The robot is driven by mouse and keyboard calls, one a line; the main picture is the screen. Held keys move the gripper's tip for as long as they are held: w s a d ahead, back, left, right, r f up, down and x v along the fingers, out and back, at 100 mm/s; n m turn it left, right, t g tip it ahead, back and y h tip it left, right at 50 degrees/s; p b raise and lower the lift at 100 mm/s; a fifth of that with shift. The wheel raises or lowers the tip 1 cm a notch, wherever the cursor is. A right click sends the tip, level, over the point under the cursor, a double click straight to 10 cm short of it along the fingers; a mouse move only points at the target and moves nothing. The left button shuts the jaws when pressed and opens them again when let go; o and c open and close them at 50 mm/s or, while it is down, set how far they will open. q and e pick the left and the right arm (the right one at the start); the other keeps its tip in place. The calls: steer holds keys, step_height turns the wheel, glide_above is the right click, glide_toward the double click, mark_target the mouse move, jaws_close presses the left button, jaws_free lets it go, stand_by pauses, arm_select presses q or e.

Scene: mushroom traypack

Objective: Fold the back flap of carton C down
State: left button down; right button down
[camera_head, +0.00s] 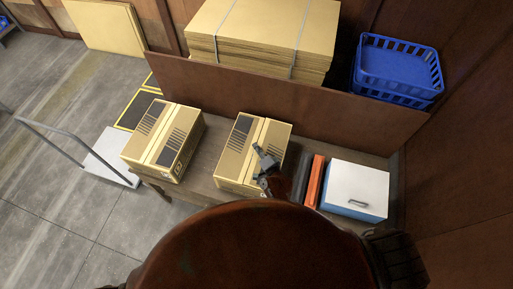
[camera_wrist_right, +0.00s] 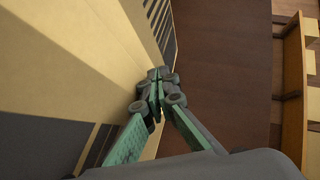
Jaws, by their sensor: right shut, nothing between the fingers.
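Two cardboard cartons stand on the bench, a left carton (camera_head: 157,137) and a right carton (camera_head: 240,143). I can read no letter on either, so I cannot tell from markings which is carton C. Both tops look flat, with dark printed bars and a pale strip; I can make out no raised back flap. My right gripper (camera_head: 262,158) is over the right carton's top, towards its right side, and hides part of it. In the right wrist view the gripper (camera_wrist_right: 160,82) is shut and empty, close beside a tan carton face (camera_wrist_right: 75,65). My left gripper is not in view.
Right of the cartons are an orange item (camera_head: 315,181) and a white-topped blue box (camera_head: 357,187). A low brown panel (camera_head: 290,107) runs behind the bench. Beyond it are strapped flat cardboard (camera_head: 262,30) and blue crates (camera_head: 397,68). A bare gap separates the cartons.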

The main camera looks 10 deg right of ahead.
steer(key=v, duration=1.2)
steer(key=shift+a, duration=0.1)
